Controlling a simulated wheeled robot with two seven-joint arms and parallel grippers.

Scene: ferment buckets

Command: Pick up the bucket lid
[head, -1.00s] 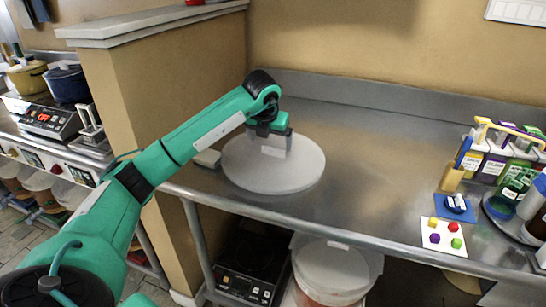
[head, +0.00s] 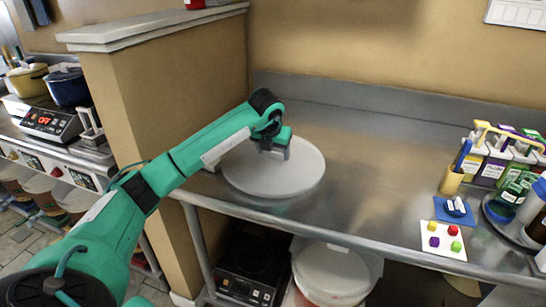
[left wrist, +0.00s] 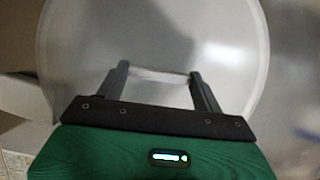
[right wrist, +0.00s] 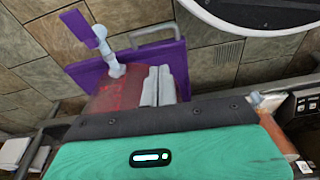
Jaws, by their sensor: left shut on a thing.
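The bucket lid (head: 300,177) is a round, whitish disc that appears to lie flat on the steel counter near its left end. My left gripper (head: 273,150) is over the lid's middle, pointing down, shut on the lid's raised grip. In the left wrist view the lid (left wrist: 75,60) fills much of the picture, and a thin pale bar spans between the two dark fingers of the gripper (left wrist: 160,78). My right gripper (right wrist: 157,85) shows only in the right wrist view; its pale fingers lie close together, with nothing seen between them.
A white bucket (head: 330,270) and a black hot plate (head: 250,265) stand under the counter (head: 370,160). A tan wall (head: 175,110) borders it at left. At right are a card with coloured cubes (head: 443,240) and several bottles. The counter's middle is clear.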

